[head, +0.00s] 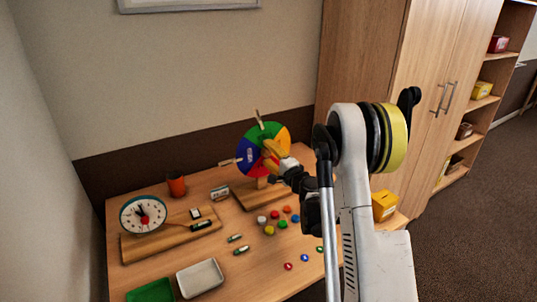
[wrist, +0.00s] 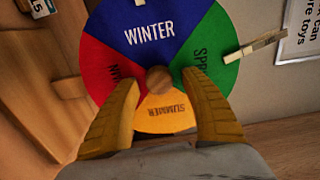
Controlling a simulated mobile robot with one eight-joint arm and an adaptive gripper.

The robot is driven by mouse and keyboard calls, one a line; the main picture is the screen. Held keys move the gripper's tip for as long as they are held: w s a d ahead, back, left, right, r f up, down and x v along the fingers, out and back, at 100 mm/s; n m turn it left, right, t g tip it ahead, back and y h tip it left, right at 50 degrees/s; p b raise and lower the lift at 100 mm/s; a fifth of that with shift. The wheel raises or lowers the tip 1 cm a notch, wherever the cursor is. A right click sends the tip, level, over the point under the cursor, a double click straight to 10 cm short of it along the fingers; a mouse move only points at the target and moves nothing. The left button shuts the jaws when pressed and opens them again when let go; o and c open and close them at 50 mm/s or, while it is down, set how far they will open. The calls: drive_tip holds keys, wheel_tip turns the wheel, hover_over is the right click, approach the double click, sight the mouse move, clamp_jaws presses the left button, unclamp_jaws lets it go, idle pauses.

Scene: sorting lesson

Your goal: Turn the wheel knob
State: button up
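The colour wheel (wrist: 150,45) with season names stands on a wooden base; it also shows in the head view (head: 250,157). Its blue WINTER sector is at the top in the wrist view, green right, yellow SUMMER below, red left. The round wooden knob (wrist: 158,79) is at the wheel's centre. My gripper (wrist: 160,88) is open, its yellow fingers on either side of the knob in the picture, with gaps between. Whether the tips reach the knob's depth is unclear. In the head view my gripper (head: 271,153) is in front of the wheel and hides its centre and right part.
Pegs (wrist: 255,43) are clipped to the wheel's rim. The table (head: 190,245) holds a clock (head: 143,214), an orange cup (head: 177,186), several coloured discs (head: 269,230), a white tray (head: 200,278), a green tray (head: 152,291) and a yellow box (head: 385,205). A cabinet (head: 365,70) stands behind.

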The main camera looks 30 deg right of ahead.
drive_tip(key=s, duration=0.7)
drive_tip(key=shift+s, duration=0.25)
drive_tip(key=shift+d, duration=0.1)
drive_tip(key=s+a+r+n+g+y, duration=0.1)
drive_tip(key=s+a+r+n+g, duration=0.1)
drive_tip(key=s+a+n, duration=0.35)
drive_tip(key=s+a+r+n+g+y, duration=0.1)
drive_tip(key=s+a+r+n+g, duration=0.15)
drive_tip(key=a, duration=0.55)
drive_tip(key=s+a+r+n+g+y, duration=0.1)
drive_tip(key=s+a+r+n+g, duration=0.15)
drive_tip(key=a, duration=0.45)
drive_tip(key=s+a+f+n+g+h, duration=0.1)
drive_tip(key=s+n+g, duration=0.1)
drive_tip(key=s, duration=0.8)
drive_tip(key=s+f+n+g+h, duration=0.2)
drive_tip(key=s+n, duration=0.3)
drive_tip(key=s, duration=0.6)
drive_tip(key=shift+s+a+h, duration=0.15)
drive_tip(key=shift+a+h, duration=0.15)
drive_tip(key=shift+a, duration=0.05)
